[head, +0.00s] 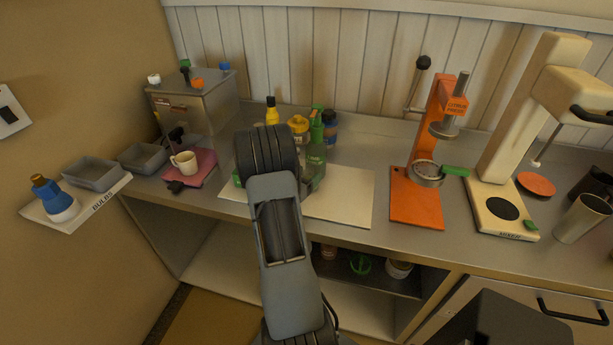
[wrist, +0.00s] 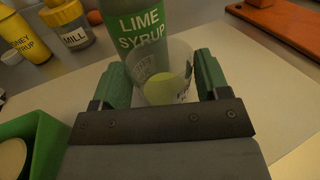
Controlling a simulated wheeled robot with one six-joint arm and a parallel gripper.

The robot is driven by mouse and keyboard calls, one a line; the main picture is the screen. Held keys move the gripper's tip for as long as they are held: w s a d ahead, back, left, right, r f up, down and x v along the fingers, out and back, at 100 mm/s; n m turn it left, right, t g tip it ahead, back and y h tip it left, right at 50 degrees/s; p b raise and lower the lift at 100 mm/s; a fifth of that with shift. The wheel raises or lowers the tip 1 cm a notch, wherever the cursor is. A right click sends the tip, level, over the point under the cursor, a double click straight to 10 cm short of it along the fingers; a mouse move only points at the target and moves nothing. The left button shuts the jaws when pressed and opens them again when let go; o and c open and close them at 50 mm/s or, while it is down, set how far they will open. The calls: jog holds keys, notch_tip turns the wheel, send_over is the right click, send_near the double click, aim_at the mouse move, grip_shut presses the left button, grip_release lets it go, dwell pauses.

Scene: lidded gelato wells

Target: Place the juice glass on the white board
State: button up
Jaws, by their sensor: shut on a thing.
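The juice glass (wrist: 163,84) is a clear cup with pale yellow-green in it, seen in the wrist view. My gripper (wrist: 163,73) has its two green fingers on either side of the glass and is shut on it. The white board (head: 345,198) lies on the counter in the head view and spreads below the glass in the wrist view (wrist: 245,75). I cannot tell whether the glass touches the board. In the head view my arm hides the glass and my gripper.
A green lime syrup bottle (wrist: 146,35) stands just behind the glass. A green box (wrist: 35,135) is at the left. A mill jar (wrist: 70,25) and yellow syrup bottle (wrist: 22,38) stand farther back. An orange press (head: 418,195) is to the right; the board's right part is clear.

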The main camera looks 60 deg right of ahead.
jog(key=o, duration=1)
jog(key=shift+f, duration=0.1)
jog(key=shift+r+p, duration=0.3)
jog(key=a, duration=0.4)
jog(key=a+b, duration=0.1)
jog(key=a, duration=0.3)
jog(key=w+a+b, duration=0.1)
jog(key=a, duration=0.3)
jog(key=shift+f, duration=0.15)
jog(key=s+a+r+m+t+y, duration=0.1)
jog(key=a+r+m+y, duration=0.3)
jog(key=a+m+y, duration=0.4)
jog(key=s+a+r+m+t+y, duration=0.2)
jog(key=a+m+y, duration=0.7)
jog(key=a, duration=1.4)
notch_tip(320, 180, up, 3)
jog(key=t+y, duration=0.1)
jog(key=t, duration=0.1)
jog(key=shift+m+t, duration=0.3)
jog(key=shift+a, duration=0.1)
